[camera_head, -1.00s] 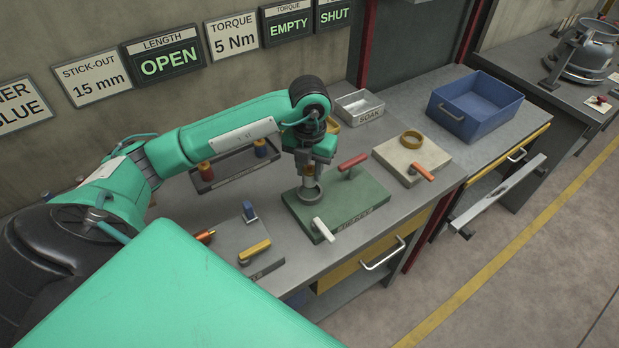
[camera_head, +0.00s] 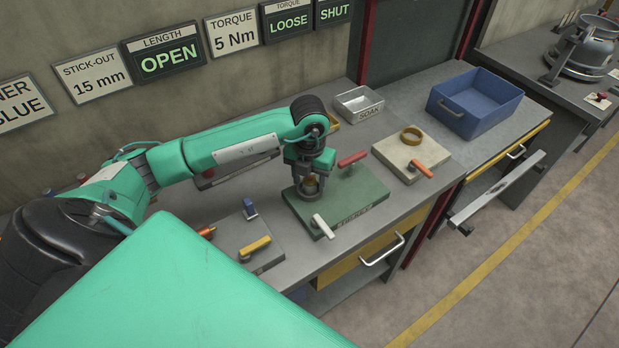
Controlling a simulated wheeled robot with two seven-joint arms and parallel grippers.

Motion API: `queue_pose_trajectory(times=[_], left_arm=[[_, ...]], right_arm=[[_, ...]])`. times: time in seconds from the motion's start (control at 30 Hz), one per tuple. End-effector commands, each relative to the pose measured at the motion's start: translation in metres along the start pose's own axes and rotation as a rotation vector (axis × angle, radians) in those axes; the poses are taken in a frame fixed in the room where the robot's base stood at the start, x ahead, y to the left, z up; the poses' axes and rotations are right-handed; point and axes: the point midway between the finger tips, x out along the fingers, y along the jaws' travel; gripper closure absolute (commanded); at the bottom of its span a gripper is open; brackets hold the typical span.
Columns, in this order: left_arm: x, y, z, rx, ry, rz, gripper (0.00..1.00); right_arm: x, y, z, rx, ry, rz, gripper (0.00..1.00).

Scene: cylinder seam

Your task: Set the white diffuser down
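No thing that I can clearly make out as a white diffuser shows. My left gripper (camera_head: 310,180) points down over the green block (camera_head: 350,200), low at the grey ring on its top. A small tan-brown cylinder (camera_head: 311,185) shows at its fingertips, at the ring. The fingers are too small and dark to tell whether they grip it or stand apart around it. The green block carries a white lever (camera_head: 323,226) in front and a red lever (camera_head: 352,159) behind. My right gripper is not in view.
A pale block (camera_head: 402,152) with a brass ring and orange lever stands to the right. Behind are a SOAK tray (camera_head: 359,104) and a blue bin (camera_head: 476,103). A grey plate with a yellow lever (camera_head: 255,246) lies front left. Wall signs read OPEN, LOOSE and SHUT.

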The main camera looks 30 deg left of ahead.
Motion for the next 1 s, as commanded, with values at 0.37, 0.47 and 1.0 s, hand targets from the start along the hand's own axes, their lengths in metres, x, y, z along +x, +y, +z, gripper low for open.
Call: queue_pose_trajectory(times=[0.37, 0.47, 1.0], left_arm=[[-0.013, 0.0, 0.002, -0.001, -0.005, -0.001, 0.48], [-0.032, 0.0, 0.001, 0.001, -0.007, -0.001, 0.48], [-0.119, 0.0, 0.001, 0.0, -0.002, -0.001, 0.48]], right_arm=[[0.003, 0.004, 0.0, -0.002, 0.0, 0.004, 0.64], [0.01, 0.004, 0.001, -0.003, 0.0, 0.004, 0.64], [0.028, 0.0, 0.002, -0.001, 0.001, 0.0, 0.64]])
